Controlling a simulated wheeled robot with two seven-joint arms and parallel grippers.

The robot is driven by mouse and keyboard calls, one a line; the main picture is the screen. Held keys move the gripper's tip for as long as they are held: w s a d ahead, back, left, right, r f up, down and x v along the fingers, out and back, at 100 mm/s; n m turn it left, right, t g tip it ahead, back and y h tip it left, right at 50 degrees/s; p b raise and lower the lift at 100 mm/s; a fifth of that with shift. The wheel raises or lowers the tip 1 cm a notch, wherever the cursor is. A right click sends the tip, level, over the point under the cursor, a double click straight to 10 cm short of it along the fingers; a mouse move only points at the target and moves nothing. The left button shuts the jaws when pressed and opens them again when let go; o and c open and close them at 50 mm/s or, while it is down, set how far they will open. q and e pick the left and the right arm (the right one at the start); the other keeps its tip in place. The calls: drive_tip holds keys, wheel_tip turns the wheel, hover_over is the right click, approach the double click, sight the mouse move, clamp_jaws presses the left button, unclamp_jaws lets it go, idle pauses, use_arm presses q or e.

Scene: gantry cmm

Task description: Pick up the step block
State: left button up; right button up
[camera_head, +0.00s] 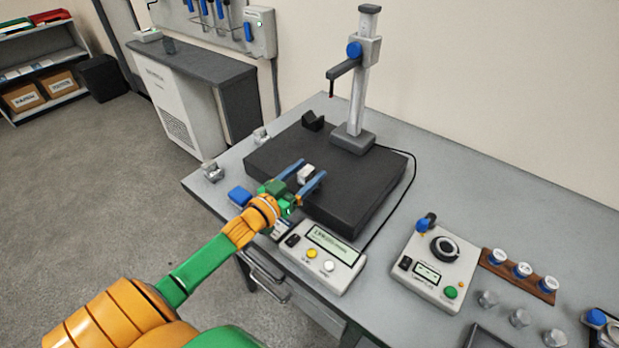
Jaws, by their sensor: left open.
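A small light-grey block (305,175), which looks like the step block, sits on the black surface plate (350,205) on the bench. My left gripper (312,169) reaches over the plate from the front left. Its two blue fingers are open, one on each side of the block. I cannot tell whether either finger touches it. The near end of the block is close to the green gripper body. My right gripper is not in view.
A height gauge stand (352,100) rises at the plate's back edge. A black V-shaped block (313,121) sits on the plate's far side. A display box (322,255) stands in front of the plate, and a dial unit (436,266) to the right.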

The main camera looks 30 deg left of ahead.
use_arm(q)
drive_tip(key=shift+w+f, duration=0.1)
drive_tip(key=shift+w, duration=0.1)
drive_tip(key=shift+s, duration=0.3)
drive_tip(key=c, duration=0.6)
drive_tip(key=shift+w, duration=0.1)
clamp_jaws()
drive_tip(key=shift+r, duration=0.25)
